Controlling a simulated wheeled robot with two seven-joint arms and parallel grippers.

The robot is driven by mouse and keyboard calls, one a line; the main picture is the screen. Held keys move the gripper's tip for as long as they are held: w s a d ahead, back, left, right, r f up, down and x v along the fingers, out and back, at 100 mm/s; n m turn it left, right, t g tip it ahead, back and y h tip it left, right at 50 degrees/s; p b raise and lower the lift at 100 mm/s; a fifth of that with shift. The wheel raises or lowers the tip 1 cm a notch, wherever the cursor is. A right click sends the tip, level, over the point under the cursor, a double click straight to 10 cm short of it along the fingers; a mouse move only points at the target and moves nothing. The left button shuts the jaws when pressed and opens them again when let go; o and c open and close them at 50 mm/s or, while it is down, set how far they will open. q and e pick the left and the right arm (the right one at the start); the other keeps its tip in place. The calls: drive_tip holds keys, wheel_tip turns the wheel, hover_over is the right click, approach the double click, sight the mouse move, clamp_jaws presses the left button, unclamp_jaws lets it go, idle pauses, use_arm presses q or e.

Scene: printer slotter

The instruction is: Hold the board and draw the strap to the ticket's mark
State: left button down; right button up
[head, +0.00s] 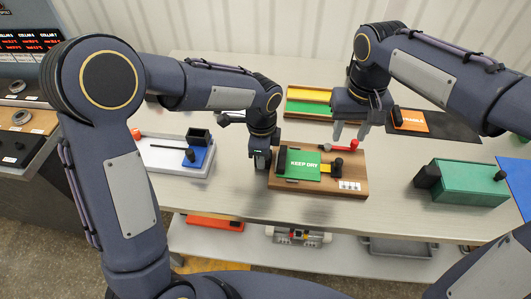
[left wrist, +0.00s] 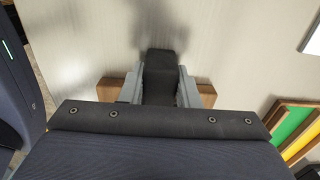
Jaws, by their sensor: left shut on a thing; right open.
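The brown wooden board (head: 352,170) lies on the table and shows at both sides in the left wrist view (left wrist: 207,94). It carries a green "KEEP DRY" card (head: 303,158), a short visible piece of yellow strap (head: 326,169) and a black knob (head: 337,165) right of the card. White marked labels (head: 350,185) sit at its front right corner. My left gripper (head: 262,166) is at the board's left end. In the left wrist view its fingers are shut on a black block (left wrist: 160,68) on the board. My right gripper (head: 350,132) is open and empty above the board's back edge.
A yellow and green tray (head: 305,106) stands behind. A white tray with a blue block (head: 165,158) is left, a green box (head: 468,182) right. An orange card (head: 412,121) lies on a dark mat.

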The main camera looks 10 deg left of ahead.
sight(340, 160)
wheel_tip(340, 160, down, 11)
drive_tip(key=m, duration=1)
drive_tip(key=shift+f+m, duration=0.15)
drive_tip(key=shift+m, duration=0.15)
drive_tip(key=shift+c, duration=0.3)
clamp_jaws()
